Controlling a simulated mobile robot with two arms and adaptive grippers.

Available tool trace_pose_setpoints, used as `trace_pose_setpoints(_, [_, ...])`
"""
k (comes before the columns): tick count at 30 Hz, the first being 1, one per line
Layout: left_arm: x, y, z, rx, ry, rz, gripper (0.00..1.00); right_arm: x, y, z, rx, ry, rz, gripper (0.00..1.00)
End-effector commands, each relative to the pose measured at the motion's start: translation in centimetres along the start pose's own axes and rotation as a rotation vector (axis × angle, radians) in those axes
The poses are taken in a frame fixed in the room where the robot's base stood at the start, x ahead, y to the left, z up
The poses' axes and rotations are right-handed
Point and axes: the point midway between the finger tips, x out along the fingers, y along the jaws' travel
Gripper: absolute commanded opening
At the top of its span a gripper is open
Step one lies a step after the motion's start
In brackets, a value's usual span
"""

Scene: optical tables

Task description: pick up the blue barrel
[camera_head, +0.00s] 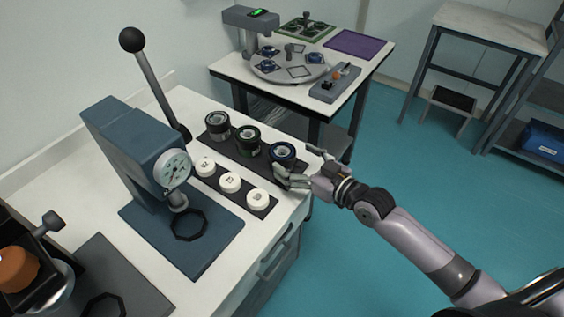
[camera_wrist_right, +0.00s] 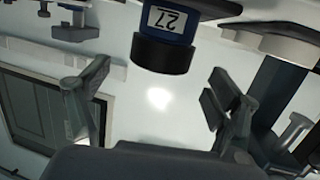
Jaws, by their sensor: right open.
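The blue barrel (camera_head: 283,151) is a short dark cylinder with a blue ring, standing at the right end of a dark tray (camera_head: 237,153) on the white bench. Two similar barrels, one green-ringed (camera_head: 248,138) and one dark (camera_head: 217,124), stand left of it. My right gripper (camera_head: 299,168) is open beside the blue barrel, at its right and near side. In the right wrist view the blue barrel (camera_wrist_right: 168,28) shows at the top centre with a "27" label, ahead of the open, empty fingers (camera_wrist_right: 160,88). My left gripper is not in view.
A strip with white numbered caps (camera_head: 230,182) lies in front of the barrels. A blue-grey press (camera_head: 135,145) with a gauge and long lever stands to the left. A second table (camera_head: 375,62) with a round turntable stands behind.

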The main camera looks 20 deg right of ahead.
Motion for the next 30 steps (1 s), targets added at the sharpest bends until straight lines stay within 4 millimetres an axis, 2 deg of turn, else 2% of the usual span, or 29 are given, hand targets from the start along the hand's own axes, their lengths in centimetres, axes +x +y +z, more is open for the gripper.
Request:
trace_pose_setpoints(12, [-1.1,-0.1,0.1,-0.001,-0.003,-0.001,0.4,5.0,0.0,-0.2,0.002,0.0,0.0,0.84])
trace_pose_setpoints(20, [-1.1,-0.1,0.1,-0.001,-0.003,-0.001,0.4,5.2,0.0,-0.1,0.0,0.0,0.0,0.84])
trace_pose_setpoints(30, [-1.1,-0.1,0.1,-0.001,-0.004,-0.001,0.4,5.2,0.0,-0.1,0.0,0.0,0.0,0.62])
